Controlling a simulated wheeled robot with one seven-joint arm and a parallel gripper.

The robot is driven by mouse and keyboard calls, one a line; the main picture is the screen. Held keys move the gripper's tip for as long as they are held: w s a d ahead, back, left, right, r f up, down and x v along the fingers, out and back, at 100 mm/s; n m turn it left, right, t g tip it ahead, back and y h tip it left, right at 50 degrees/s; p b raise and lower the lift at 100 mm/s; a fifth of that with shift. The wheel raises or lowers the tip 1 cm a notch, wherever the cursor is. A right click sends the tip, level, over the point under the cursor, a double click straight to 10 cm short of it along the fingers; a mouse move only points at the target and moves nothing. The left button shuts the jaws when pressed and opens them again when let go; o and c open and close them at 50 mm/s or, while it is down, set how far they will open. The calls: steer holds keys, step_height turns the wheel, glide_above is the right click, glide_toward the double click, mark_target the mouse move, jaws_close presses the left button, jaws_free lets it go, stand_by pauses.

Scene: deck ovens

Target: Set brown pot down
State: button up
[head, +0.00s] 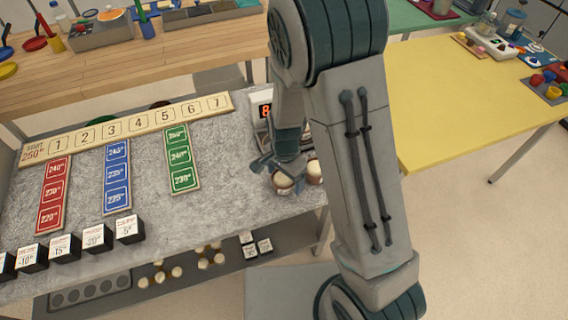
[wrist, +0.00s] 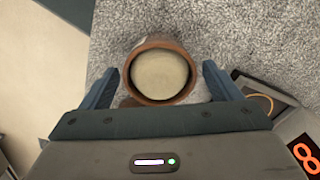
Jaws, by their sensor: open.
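The brown pot (wrist: 184,93) shows in the wrist view with a round brown rim and a cream-coloured top. It is between the two fingers of my gripper (wrist: 160,88), with a gap on each side. My gripper is open. In the head view, my gripper (head: 288,168) is low over the right end of the grey speckled counter (head: 218,208). Pale and brown pot surfaces (head: 284,184) show at its fingertips there, partly hidden by the gripper. I cannot tell whether the pot's base touches the counter.
A device with a red digit display (head: 265,110) stands close behind my gripper. A numbered wooden board (head: 75,138) with coloured strips lies left on the counter, with dark labelled blocks (head: 63,247) along the front. The counter's right edge is near. A yellow table (head: 470,95) stands right.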

step_height(320, 180, up, 12)
steer(key=s+d+r+n+t, duration=0.3)
steer(key=s+d+r+n, duration=0.6)
steer(key=s+d+r, duration=0.2)
steer(key=shift+s+d+r+n, duration=0.25)
steer(key=shift+s+r, duration=0.35)
steer(key=shift+s, duration=0.45)
